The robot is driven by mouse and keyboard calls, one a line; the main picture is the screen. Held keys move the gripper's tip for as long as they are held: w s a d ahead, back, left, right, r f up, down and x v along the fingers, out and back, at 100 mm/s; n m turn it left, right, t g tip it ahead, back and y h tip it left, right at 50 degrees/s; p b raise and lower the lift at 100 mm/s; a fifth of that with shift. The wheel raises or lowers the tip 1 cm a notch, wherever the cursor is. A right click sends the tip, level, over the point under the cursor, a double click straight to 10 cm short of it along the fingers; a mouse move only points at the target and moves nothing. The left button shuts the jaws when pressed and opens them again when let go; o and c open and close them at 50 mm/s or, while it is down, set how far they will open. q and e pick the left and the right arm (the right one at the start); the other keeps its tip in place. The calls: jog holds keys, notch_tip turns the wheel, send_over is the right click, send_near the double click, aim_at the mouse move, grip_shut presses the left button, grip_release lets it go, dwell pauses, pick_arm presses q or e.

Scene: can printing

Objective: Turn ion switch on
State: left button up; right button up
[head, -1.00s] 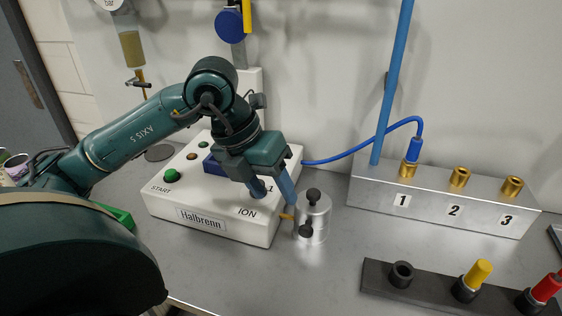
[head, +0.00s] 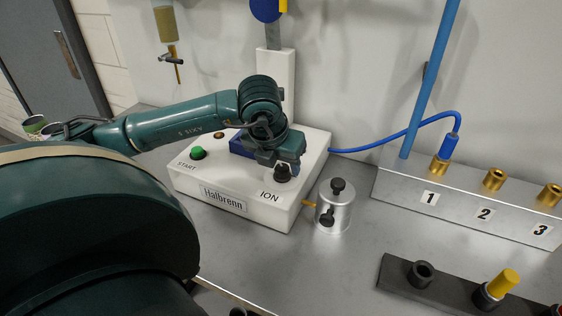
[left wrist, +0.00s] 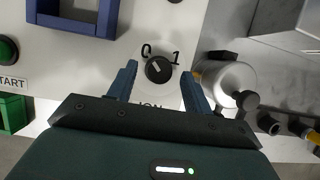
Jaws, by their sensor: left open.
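The ION switch (head: 282,174) is a black round knob on the sloped white Halbrenn box (head: 247,207), above the printed word ION. In the left wrist view the knob (left wrist: 158,69) sits below the marks 0 and 1, and its white line points up-left, towards the 0. My left gripper (left wrist: 160,71) is open, with one blue finger on each side of the knob and gaps between. In the head view the left gripper (head: 281,155) is over the box at the knob; its fingers are partly hidden. My right gripper is not in view.
A silver cylinder (head: 334,207) with black knobs stands just right of the box. A green START button (head: 198,153) and a blue frame (head: 243,144) are on the box. A metal block (head: 410,190) numbered 1 to 3 and a dark rack (head: 392,279) stand farther right.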

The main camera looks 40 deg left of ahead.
pick_arm(q)
jog(key=shift+w+f, duration=0.15)
jog(key=shift+f, duration=0.25)
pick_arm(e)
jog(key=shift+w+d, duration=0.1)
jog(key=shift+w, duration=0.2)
